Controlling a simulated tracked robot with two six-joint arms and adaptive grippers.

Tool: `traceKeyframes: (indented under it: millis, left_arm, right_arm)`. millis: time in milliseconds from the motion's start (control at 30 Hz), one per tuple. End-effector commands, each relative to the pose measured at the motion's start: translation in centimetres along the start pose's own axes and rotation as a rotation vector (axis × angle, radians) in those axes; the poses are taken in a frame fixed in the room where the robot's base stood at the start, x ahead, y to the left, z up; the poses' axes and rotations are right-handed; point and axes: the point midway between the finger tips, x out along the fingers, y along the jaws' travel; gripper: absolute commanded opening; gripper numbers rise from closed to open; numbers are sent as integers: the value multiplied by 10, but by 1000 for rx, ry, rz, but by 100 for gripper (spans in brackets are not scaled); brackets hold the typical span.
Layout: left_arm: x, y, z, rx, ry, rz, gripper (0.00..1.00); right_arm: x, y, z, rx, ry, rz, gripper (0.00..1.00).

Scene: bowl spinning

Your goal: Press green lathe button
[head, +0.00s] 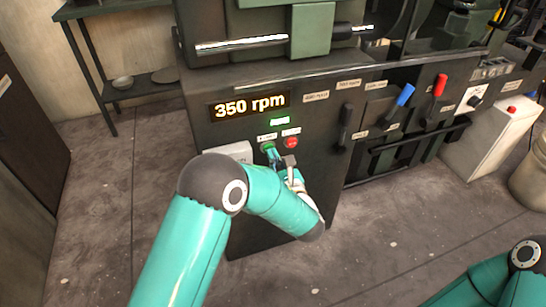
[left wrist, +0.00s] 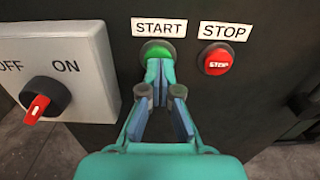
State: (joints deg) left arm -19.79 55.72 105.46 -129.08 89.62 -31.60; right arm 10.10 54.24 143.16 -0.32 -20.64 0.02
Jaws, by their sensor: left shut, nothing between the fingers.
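The green START button (left wrist: 157,50) is on the dark front panel of the lathe (head: 235,175), below a START label. In the head view the green button (head: 267,147) shows just above my left gripper (head: 272,154). My left gripper (left wrist: 160,66) is shut and empty, its fingertips over the lower part of the green button. They appear to touch it or lie very close; the exact contact is hidden. The red STOP button (left wrist: 217,62) sits to the right of it. My right gripper is not in view; only a part of the right arm shows at bottom right.
A display (head: 249,106) above the buttons reads 350 rpm. An ON/OFF switch box (left wrist: 62,75) with a red-marked knob juts out left of the gripper. Black, blue (head: 405,95) and red (head: 440,85) levers stand to the right. A shelf (head: 140,88) with bowls is at back left.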

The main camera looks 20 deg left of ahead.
Motion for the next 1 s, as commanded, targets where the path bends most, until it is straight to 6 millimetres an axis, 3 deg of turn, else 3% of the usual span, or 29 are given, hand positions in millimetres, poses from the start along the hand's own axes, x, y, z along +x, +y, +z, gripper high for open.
traceKeyframes:
  millis: [300,500,700,1000]
  left_arm:
    - [-72,-7,0,11,6,-14,0]
    - [-106,-8,-2,11,6,-15,0]
    - [-120,-7,-3,11,7,-13,0]
    - [-121,-7,-3,10,7,-13,0]
  right_arm:
    - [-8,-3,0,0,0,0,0]
    - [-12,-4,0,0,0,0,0]
    - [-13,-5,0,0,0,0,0]
    - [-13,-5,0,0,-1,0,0]
